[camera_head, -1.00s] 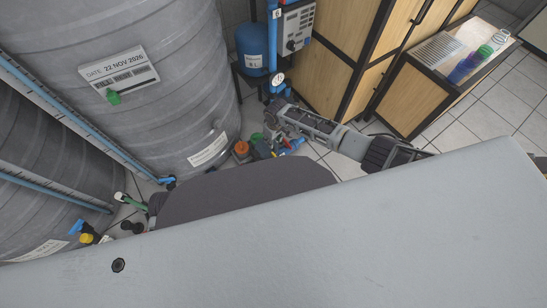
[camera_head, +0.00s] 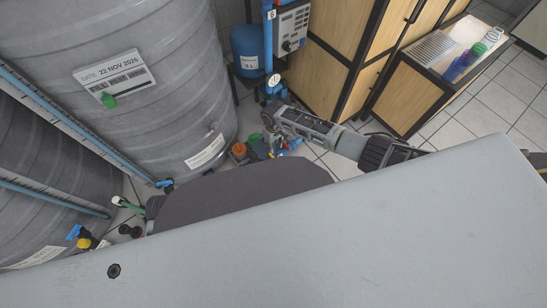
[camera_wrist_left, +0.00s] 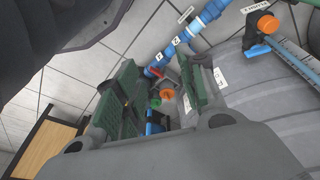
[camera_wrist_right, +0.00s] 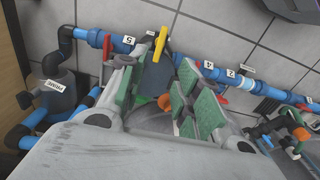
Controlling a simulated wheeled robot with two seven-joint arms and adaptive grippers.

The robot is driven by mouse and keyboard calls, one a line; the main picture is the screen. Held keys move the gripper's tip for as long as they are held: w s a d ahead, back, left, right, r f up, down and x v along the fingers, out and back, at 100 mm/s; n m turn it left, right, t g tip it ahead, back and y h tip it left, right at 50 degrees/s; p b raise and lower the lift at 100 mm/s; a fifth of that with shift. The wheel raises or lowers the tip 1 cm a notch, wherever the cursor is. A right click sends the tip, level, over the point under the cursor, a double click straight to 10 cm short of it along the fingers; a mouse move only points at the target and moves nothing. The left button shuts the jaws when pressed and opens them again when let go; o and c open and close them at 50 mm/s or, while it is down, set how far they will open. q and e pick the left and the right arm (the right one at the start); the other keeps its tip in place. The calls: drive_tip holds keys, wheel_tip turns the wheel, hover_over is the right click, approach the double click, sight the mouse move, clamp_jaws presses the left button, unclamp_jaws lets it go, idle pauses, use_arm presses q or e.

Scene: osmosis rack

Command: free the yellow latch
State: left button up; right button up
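The yellow latch (camera_wrist_right: 161,42) shows in the right wrist view as a slim upright yellow handle in front of a blue pipe. My right gripper (camera_wrist_right: 153,76) is open, with green-padded fingers. The latch stands in line with the gap, around the fingertips; I cannot tell whether they touch. In the head view, my right gripper (camera_head: 270,121) reaches down among the pipes beside the large tank, and the yellow latch cannot be made out there. My left gripper (camera_wrist_left: 160,88) is open in the left wrist view, its gap facing pipes and an orange cap; I cannot make it out in the head view.
Blue pipes (camera_wrist_right: 205,66) with numbered tags and red handles run past the right gripper. A grey pump (camera_wrist_right: 54,92) stands left of it. Large grey tanks (camera_head: 175,65) fill the left of the head view. A wooden cabinet (camera_head: 330,60) stands behind, with tiled floor at right.

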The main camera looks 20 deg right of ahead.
sight(273, 158)
wheel_tip(273, 158, down, 4)
drive_tip(key=shift+f+b, duration=0.2)
drive_tip(key=shift+b, duration=0.8)
wheel_tip(273, 158, down, 2)
drive_tip(key=shift+f+b, duration=0.1)
drive_tip(key=shift+b, duration=0.45)
drive_tip(key=shift+f+b, duration=0.4)
drive_tip(key=shift+f, duration=0.5)
use_arm(q)
wheel_tip(273, 158, up, 5)
drive_tip(key=d+t, duration=0.1)
use_arm(e)
drive_tip(key=shift+f, duration=0.25)
drive_tip(key=shift+f+b, duration=0.5)
drive_tip(key=shift+f, duration=0.1)
use_arm(q)
wheel_tip(273, 158, down, 7)
drive_tip(key=w+d+t+h+b, duration=0.1)
drive_tip(key=d+b, duration=0.1)
drive_tip(key=shift+r+h, duration=0.2)
drive_tip(key=shift+h, duration=0.1)
use_arm(e)
drive_tip(key=shift+f, duration=1.7)
use_arm(q)
drive_tip(key=shift+w, duration=0.1)
